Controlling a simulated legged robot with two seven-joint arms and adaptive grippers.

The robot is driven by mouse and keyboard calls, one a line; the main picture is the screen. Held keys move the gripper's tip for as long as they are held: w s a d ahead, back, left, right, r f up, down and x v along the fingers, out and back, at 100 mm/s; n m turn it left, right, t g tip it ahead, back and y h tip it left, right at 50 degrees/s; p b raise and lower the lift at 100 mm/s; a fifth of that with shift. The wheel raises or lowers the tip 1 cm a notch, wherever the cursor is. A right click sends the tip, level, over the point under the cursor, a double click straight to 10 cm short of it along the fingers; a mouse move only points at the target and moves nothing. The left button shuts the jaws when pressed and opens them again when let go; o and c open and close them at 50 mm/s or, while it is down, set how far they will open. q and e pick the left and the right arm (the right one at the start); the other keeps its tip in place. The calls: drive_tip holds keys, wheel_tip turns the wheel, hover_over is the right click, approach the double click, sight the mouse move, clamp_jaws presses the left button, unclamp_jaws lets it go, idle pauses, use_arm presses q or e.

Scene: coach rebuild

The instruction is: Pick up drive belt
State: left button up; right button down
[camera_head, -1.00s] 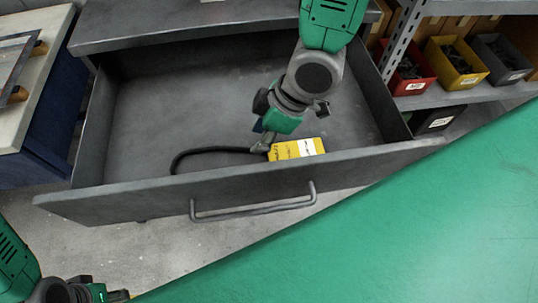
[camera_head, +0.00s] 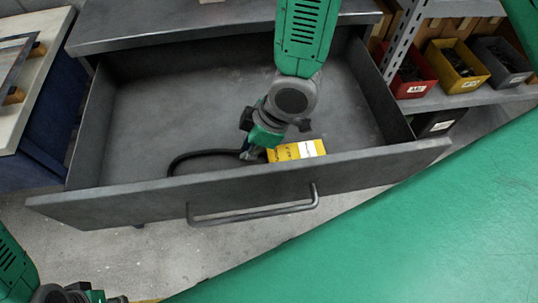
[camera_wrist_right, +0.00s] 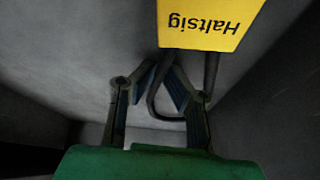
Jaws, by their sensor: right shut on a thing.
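The drive belt (camera_head: 200,153) is a thin black loop lying near the front wall inside the open grey drawer (camera_head: 130,192). Its front part is hidden behind that wall. My right gripper (camera_head: 249,155) reaches down into the drawer at the belt's right end. In the right wrist view, the fingers of my right gripper (camera_wrist_right: 166,66) close in on the belt (camera_wrist_right: 154,108), whose dark strand runs down between them. The exact grip is partly hidden. My left gripper (camera_head: 122,299) shows only partly at the bottom left edge, away from the drawer; its fingers are unclear.
A yellow piece with a white label (camera_head: 298,151) lies just right of my right gripper; its lettering shows in the wrist view (camera_wrist_right: 208,25). The drawer walls are close around. Red (camera_head: 413,84) and yellow (camera_head: 458,70) bins stand on the right shelf. A green surface (camera_head: 400,240) fills the lower right.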

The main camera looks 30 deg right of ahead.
drive_tip(key=shift+d+r, duration=0.1)
drive_tip(key=shift+d, duration=0.15)
drive_tip(key=shift+r, duration=0.3)
wheel_tip(320, 180, up, 9)
drive_tip(key=p, duration=0.2)
drive_tip(key=shift+r+p, duration=0.15)
drive_tip(key=shift+p, duration=0.25)
drive_tip(key=shift+w, duration=0.1)
idle(0.5)
